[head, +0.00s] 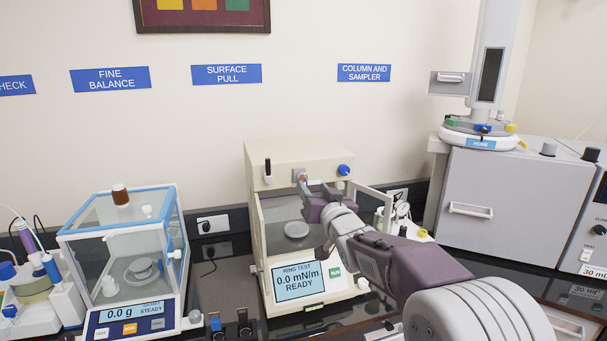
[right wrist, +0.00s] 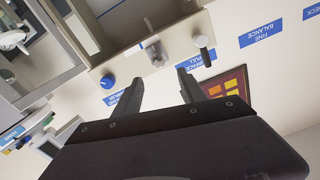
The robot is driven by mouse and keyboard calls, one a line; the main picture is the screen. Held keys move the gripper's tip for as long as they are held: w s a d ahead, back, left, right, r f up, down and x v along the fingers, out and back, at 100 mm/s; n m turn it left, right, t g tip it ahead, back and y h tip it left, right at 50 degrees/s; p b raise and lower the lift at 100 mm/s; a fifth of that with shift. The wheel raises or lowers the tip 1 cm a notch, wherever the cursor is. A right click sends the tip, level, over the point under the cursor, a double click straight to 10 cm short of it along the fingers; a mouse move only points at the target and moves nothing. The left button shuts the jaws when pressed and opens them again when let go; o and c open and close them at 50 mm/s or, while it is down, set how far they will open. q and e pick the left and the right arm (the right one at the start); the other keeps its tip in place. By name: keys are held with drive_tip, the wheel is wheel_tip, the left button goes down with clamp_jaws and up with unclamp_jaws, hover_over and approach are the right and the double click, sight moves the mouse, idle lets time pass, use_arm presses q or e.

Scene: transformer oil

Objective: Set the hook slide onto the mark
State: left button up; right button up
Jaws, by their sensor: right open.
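The surface-pull instrument (head: 300,157) stands in the middle of the head view. A small grey block (head: 300,174), which looks like the hook slide, sits on its front upper panel. The block also shows in the right wrist view (right wrist: 154,53), upside down, between a blue knob (right wrist: 108,82) and a black-and-white lever (right wrist: 203,46). My right gripper (head: 314,196) is open just in front of the block in the head view. In the right wrist view, its parted fingers (right wrist: 160,90) point toward the block, with nothing between them. I cannot make out the mark. My left gripper is not in view.
Below the panel is an open bay with a round grey plate (head: 297,229). A display (head: 297,281) reads 0.0 mN/m, READY. A glass-walled balance (head: 128,262) stands left and a large grey cabinet (head: 515,205) right. Dark bench shows between balance and instrument.

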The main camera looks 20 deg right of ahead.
sight(304, 179)
drive_tip(key=w+p, duration=0.1)
drive_tip(key=w, duration=0.2)
drive_tip(key=w+p, duration=0.1)
drive_tip(key=w, duration=0.2)
drive_tip(key=w+p, duration=0.2)
drive_tip(key=w, duration=0.1)
drive_tip(key=shift+w+a+f, duration=0.1)
drive_tip(key=shift+w+f, duration=0.2)
drive_tip(key=shift+w, duration=0.05)
drive_tip(key=shift+r, duration=0.1)
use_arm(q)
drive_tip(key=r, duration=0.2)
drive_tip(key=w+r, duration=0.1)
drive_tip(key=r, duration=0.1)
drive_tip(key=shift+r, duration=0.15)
use_arm(e)
drive_tip(key=shift+w, duration=0.15)
drive_tip(key=shift+w, duration=0.1)
drive_tip(key=shift+c, duration=1.2)
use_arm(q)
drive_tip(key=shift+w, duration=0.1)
use_arm(e)
drive_tip(key=shift+f, duration=0.2)
clamp_jaws()
